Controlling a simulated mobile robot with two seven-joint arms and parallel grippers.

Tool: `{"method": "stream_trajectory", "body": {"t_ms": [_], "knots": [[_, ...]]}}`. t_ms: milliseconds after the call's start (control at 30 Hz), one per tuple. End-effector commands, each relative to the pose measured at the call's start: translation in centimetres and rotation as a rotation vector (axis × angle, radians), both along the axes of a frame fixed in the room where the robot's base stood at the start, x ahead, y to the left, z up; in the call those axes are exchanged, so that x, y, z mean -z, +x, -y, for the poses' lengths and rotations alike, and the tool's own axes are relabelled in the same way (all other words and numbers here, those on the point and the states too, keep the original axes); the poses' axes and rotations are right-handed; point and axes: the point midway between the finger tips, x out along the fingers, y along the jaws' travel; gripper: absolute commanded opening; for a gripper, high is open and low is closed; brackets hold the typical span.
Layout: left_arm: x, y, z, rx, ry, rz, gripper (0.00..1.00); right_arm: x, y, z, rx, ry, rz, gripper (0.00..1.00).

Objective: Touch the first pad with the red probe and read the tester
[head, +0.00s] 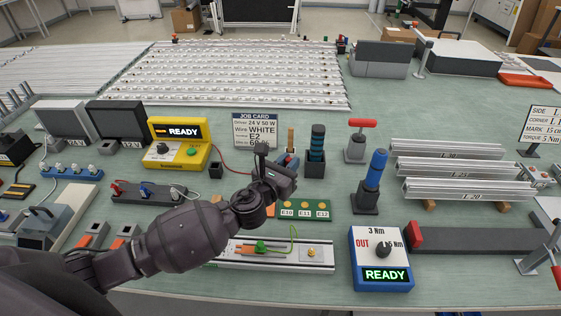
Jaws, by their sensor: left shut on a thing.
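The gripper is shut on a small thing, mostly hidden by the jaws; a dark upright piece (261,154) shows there. I cannot make out any red on it. A thin lead runs from the tester toward my wrist. The board has several gold pads, with labels E10, E11 and E12 legible. My right gripper is out of view.
A light strip on a rail (310,255) lies in front of the board. A blue torque unit (381,262) reads READY at its right. A job card (255,131) and upright tool holders (315,165) stand behind. Aluminium profiles (465,170) lie to the right.

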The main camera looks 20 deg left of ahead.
Motion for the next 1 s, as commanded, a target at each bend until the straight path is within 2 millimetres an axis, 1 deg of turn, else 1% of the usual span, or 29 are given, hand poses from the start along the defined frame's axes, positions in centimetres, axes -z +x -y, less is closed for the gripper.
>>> {"method": "stream_trajectory", "body": {"t_ms": [233,467,733,1000], "knots": [[0.0,0.0,0.0,-0.001,0.0,0.0,0.0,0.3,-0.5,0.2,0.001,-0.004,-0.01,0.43],[0.0,0.0,-0.1,-0.002,0.001,0.001,0.0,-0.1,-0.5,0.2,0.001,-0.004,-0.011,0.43],[1.8,0.0,-0.1,-0.002,-0.001,0.0,0.0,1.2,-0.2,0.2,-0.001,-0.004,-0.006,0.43],[4.0,0.0,-0.1,-0.002,0.0,0.0,0.0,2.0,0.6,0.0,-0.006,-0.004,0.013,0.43]]}}
